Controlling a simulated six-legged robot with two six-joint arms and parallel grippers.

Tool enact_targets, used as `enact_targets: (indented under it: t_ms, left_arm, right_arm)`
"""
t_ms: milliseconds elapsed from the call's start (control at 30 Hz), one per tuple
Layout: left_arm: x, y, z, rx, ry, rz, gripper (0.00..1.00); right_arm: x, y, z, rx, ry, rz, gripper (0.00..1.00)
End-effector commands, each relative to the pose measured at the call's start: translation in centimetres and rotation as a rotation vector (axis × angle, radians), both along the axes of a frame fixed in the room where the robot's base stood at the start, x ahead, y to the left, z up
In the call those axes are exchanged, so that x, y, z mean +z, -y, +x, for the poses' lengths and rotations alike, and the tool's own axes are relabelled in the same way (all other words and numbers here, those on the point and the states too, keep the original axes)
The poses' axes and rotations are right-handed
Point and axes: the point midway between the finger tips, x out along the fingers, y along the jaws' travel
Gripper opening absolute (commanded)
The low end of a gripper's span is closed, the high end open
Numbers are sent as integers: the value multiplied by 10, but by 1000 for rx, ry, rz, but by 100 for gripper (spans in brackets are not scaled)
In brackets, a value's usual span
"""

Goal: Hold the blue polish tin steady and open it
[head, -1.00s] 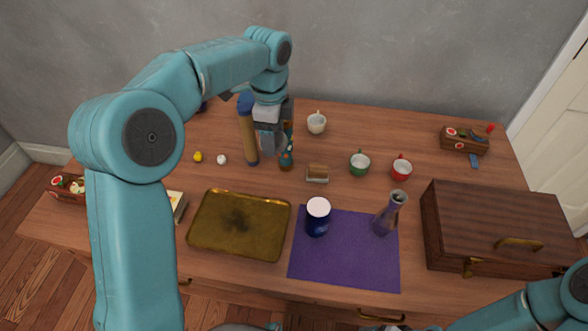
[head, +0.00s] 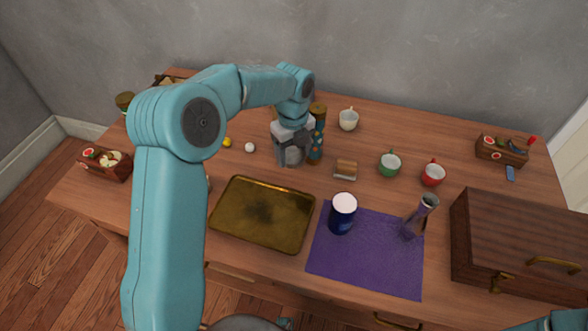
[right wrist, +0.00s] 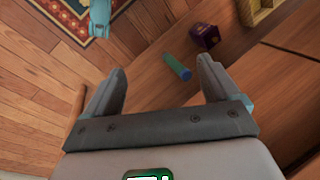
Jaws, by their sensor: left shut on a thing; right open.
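The blue polish tin (head: 342,215), dark blue with a white top, stands upright on the purple mat (head: 365,262). Its top appears to be on. My left gripper (head: 290,158) is behind the brass tray, up and left of the tin and apart from it. It is shut on a grey rounded thing, mostly hidden by the jaws, which I cannot name. My right gripper (right wrist: 160,70) is open and empty in the right wrist view, pointing towards the floor and away from the tin.
The brass tray (head: 262,238) lies left of the mat. A purple vase (head: 418,216) stands at the mat's right, near the wooden case (head: 510,245). A patterned bottle (head: 316,148) stands close beside my left gripper. Green (head: 390,165) and red (head: 432,173) cups stand behind.

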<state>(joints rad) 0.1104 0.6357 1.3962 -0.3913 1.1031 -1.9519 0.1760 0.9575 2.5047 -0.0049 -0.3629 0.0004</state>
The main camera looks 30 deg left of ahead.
Motion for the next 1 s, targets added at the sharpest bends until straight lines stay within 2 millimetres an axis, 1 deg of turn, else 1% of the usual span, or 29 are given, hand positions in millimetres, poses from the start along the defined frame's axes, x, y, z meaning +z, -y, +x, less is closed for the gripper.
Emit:
enact_targets:
  t_ms: [33,167,300,400,500,733,867,900,933,967,1000]
  left_arm:
    - [-6,0,0,0,0,0,29]
    - [-17,0,0,1,-1,0,29]
    - [-45,0,-1,1,-4,-1,29]
    - [-60,0,0,1,-1,0,29]
    - [-66,0,0,1,0,0,29]
    - [-66,0,0,1,1,0,29]
    - [-71,0,0,1,1,0,29]
    - [-69,0,0,1,1,0,79]
    - [-69,0,0,1,1,0,88]
    - [-69,0,0,1,1,0,91]
    - [-69,0,0,1,1,0,91]
  right_arm:
    - [-1,0,0,0,0,0,89]
    - [-2,0,0,0,0,0,89]
    - [-5,0,0,0,0,0,89]
    - [-5,0,0,0,0,0,89]
    - [-5,0,0,0,0,0,89]
    - [-5,0,0,0,0,0,89]
    - [-8,0,0,0,0,0,89]
    - [-7,0,0,0,0,0,89]
    - [-7,0,0,0,0,0,89]
    - [-7,0,0,0,0,0,89]
    - [-7,0,0,0,0,0,89]
